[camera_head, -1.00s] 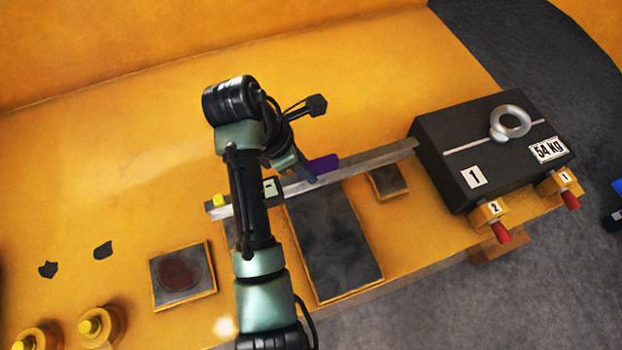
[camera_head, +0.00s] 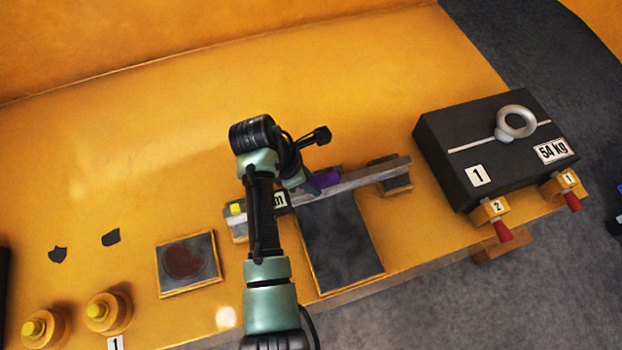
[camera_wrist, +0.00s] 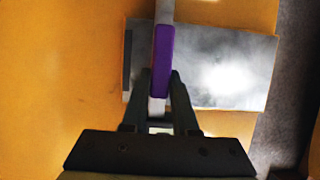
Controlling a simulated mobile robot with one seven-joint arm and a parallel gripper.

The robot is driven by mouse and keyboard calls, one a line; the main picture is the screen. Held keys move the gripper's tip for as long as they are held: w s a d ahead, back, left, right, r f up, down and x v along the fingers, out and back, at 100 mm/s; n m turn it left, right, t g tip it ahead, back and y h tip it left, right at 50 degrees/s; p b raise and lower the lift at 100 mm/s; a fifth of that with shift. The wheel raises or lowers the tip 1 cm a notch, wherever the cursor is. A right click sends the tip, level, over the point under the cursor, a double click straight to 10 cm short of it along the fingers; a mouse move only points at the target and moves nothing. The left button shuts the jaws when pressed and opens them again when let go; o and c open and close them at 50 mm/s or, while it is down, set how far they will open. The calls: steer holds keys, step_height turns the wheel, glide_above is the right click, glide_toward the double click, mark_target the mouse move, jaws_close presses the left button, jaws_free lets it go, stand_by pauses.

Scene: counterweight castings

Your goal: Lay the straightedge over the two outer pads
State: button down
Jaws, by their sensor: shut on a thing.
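The straightedge (camera_head: 365,175) is a long grey bar with a purple grip (camera_head: 326,179) and a yellow piece near its left end. My gripper (camera_wrist: 160,88) is shut on the purple grip, which also shows in the wrist view (camera_wrist: 162,60). The bar's right end lies across the small dark right pad (camera_head: 398,184). Its left end is over the small left pad (camera_head: 239,232), partly hidden by my arm. Between them the bar crosses the top of the large dark middle plate (camera_head: 342,245). I cannot tell whether the bar touches the pads.
A black casting (camera_head: 465,140) marked 54 kg, with a lifting ring (camera_head: 516,122), stands close to the bar's right end. A stained square pad (camera_head: 188,262) and yellow round knobs (camera_head: 108,312) are at the left. The yellow surface behind the bar is clear.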

steer(key=c, duration=0.7)
jaws_free()
steer(key=v, duration=1.2)
steer(key=shift+r, duration=0.15)
